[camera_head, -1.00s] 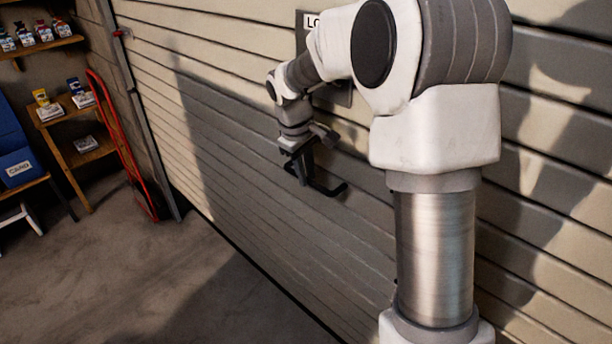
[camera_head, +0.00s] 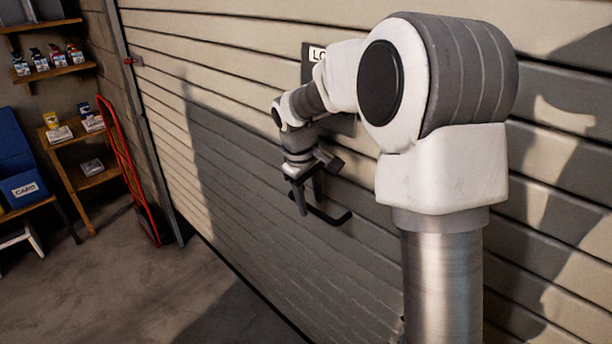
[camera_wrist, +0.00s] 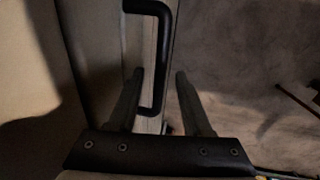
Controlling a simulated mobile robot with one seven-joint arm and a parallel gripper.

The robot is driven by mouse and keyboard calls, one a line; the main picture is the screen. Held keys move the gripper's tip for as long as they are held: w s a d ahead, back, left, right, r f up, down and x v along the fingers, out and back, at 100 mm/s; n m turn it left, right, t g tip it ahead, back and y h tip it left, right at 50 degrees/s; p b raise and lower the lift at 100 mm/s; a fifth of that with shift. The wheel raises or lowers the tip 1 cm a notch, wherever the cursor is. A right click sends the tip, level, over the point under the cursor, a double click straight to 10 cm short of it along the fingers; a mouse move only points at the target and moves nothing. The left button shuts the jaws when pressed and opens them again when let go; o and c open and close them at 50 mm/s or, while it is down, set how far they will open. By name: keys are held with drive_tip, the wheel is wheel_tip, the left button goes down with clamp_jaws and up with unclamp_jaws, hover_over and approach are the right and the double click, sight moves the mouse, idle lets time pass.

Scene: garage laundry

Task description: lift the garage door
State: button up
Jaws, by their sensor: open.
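The garage door (camera_head: 240,165) is a wall of beige horizontal slats, and it stands down. A black bar handle (camera_head: 328,214) sticks out from it. My gripper (camera_head: 308,202) is at the handle. In the wrist view the black handle (camera_wrist: 160,60) runs lengthwise between the two fingers of my gripper (camera_wrist: 158,80), which are apart. The left finger lies close to the handle's lower part; whether it touches cannot be told. The handle's lower end is partly hidden.
A sign plate (camera_head: 315,55) on the door is partly behind my arm. A red hand truck (camera_head: 128,165) leans by the door's left edge. Shelves with small goods (camera_head: 85,140) and a blue box (camera_head: 22,188) stand at the left. The floor (camera_head: 150,285) in front is clear.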

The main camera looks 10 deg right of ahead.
wheel_tip(320, 180, up, 16)
drive_tip(key=s+a+p, duration=0.1)
drive_tip(key=s+a, duration=0.1)
drive_tip(key=shift+a+r, duration=0.25)
drive_tip(key=shift+a, duration=0.15)
drive_tip(key=s+d+f+m+t+y, duration=0.1)
drive_tip(key=s+f+m+t, duration=0.1)
drive_tip(key=s, duration=1)
drive_tip(key=s+d+f+m+t, duration=0.2)
drive_tip(key=s+f+m, duration=0.1)
drive_tip(key=s, duration=1)
drive_tip(key=shift+s+m+y, duration=0.3)
drive_tip(key=shift+m+y, duration=0.1)
drive_tip(key=shift+m, duration=0.5)
